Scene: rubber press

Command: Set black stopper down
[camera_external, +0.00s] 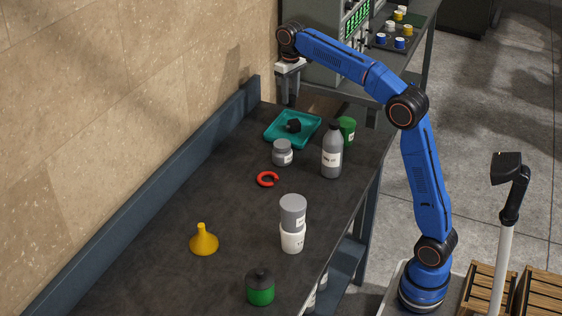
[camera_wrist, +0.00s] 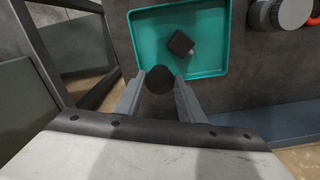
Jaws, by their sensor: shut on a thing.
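The black stopper (camera_wrist: 160,80) is a dark, rounded piece between the fingertips of my gripper (camera_wrist: 160,88) in the wrist view. My gripper is shut on it. In the camera image, the stopper overlaps the near edge of the teal tray (camera_wrist: 216,60); its height above the tray is hard to tell. In the external view my gripper (camera_external: 290,88) points down beyond the far end of the teal tray (camera_external: 281,134), above bench height, and the stopper cannot be made out. A black faceted block (camera_external: 294,126) lies in the tray, also seen in the wrist view (camera_wrist: 180,43).
Near the tray stand a grey jar (camera_external: 282,153), a grey bottle (camera_external: 331,155) and a green cup (camera_external: 347,130). A red ring (camera_external: 267,179), stacked containers (camera_external: 292,222), a yellow funnel (camera_external: 203,241) and a green jar (camera_external: 260,290) are nearer. A wall borders the bench's left.

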